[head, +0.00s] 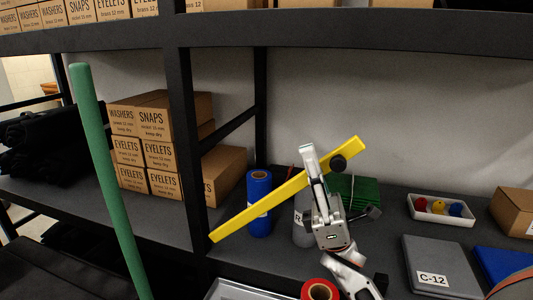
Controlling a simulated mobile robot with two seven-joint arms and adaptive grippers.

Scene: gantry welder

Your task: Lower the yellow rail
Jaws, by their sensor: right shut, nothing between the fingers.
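The yellow rail (262,207) is a flat bar that slants from low at the left, beside a dark shelf post, up to the right. A dark round knob (338,163) sits near its upper right end. My right gripper (308,154) reaches up from below, just left of the knob, and overlaps the rail in the picture, hiding a short part of it. Its fingers are shut with nothing between them. I cannot tell whether it touches the rail. My left gripper is not in view.
Behind the rail stand a blue roll (259,186) and a grey roll (301,228). A green pole (107,180) leans at the left, near stacked cardboard boxes (161,150). A white tray (440,218) and a grey C-12 case (436,256) lie at the right.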

